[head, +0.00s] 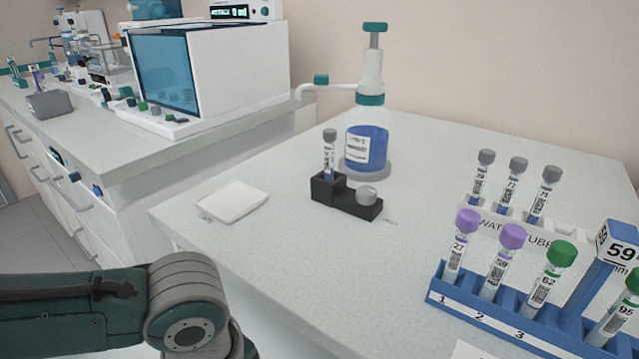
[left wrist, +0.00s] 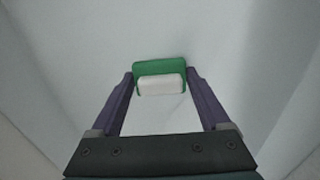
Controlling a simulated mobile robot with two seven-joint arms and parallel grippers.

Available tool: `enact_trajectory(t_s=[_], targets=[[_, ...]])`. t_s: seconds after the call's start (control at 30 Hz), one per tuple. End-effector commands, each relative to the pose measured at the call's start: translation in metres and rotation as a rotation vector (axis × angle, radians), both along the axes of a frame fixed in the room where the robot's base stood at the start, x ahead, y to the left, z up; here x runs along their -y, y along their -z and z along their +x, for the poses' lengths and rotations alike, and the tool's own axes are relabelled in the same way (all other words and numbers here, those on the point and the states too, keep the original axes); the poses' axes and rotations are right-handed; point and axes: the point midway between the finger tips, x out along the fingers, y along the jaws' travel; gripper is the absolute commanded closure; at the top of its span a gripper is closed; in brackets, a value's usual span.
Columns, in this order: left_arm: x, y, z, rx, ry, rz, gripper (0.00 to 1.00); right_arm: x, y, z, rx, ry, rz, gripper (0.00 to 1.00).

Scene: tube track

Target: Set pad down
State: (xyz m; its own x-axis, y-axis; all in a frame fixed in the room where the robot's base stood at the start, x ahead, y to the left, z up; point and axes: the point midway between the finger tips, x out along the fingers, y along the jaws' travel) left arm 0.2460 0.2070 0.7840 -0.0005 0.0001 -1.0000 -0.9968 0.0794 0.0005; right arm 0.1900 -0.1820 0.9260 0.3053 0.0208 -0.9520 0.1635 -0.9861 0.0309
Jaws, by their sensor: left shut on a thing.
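My left gripper (left wrist: 160,82) shows in the left wrist view, its two purple fingers shut on a green-and-white pad (left wrist: 160,68). The pad is green with a white block on the side facing the camera. A pale, blurred surface lies behind it, and I cannot tell whether the pad touches it. In the head view my left arm comes in at the lower left, with its gripper out of sight. A flat white square (head: 233,201) lies on the left of the worktop beside a small printed mark. My right gripper is in neither view.
The white worktop (head: 270,260) is clear at its front left. A black holder (head: 345,205) with a grey-capped tube stands mid-table, before a blue-liquid dispenser bottle (head: 367,150). A blue tube rack (head: 500,325) and a white rack (head: 515,225) stand at right.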

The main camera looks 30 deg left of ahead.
Motion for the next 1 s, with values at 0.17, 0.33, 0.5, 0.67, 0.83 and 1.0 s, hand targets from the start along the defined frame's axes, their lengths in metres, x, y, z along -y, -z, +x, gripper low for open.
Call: enact_trajectory(t_s=[0.17, 0.33, 0.5, 0.67, 0.83, 1.0], targets=[[0.000, -0.001, 0.000, 0.001, 0.000, 0.000, 0.72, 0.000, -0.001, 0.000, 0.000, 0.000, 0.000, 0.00], [0.000, 0.004, 0.000, 0.001, 0.000, -0.001, 0.72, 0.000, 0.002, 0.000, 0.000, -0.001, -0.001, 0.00], [0.000, 0.002, 0.000, 0.001, 0.000, -0.001, 0.01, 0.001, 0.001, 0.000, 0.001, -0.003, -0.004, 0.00], [0.000, 0.002, 0.000, 0.001, 0.000, -0.001, 0.00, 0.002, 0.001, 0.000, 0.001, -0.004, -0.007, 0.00], [0.000, -0.004, 0.001, 0.001, 0.000, 0.000, 0.00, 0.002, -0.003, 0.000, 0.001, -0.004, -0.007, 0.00], [0.000, -0.035, 0.001, 0.004, 0.001, -0.001, 0.00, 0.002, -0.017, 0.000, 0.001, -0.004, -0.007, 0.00]])
